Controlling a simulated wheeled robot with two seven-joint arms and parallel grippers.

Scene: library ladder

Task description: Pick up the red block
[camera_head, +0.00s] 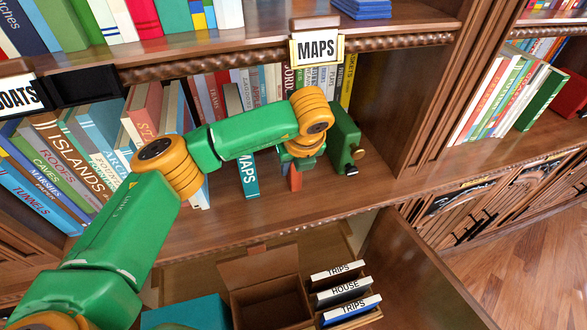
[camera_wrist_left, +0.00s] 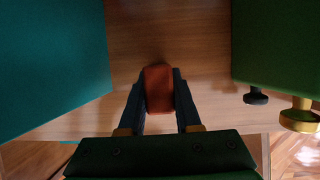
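The small red block (camera_head: 296,181) is on the shelf below the MAPS sign (camera_head: 316,48), to the right of a teal MAPS book (camera_head: 247,174). In the left wrist view the red block (camera_wrist_left: 159,88) sits between the two dark fingers of my left gripper (camera_wrist_left: 160,95). The fingers appear to press against both its sides. I cannot tell whether the block still touches the wood. In the head view my left arm covers most of the gripper. My right gripper is not in view.
A dark green box-like object (camera_head: 345,135) with a brass knob stands close on the right of the gripper. Books fill the shelf behind and left. Below, an open drawer holds an open brown box (camera_head: 268,290) and several labelled cards, TRIPS and HOUSE (camera_head: 343,289).

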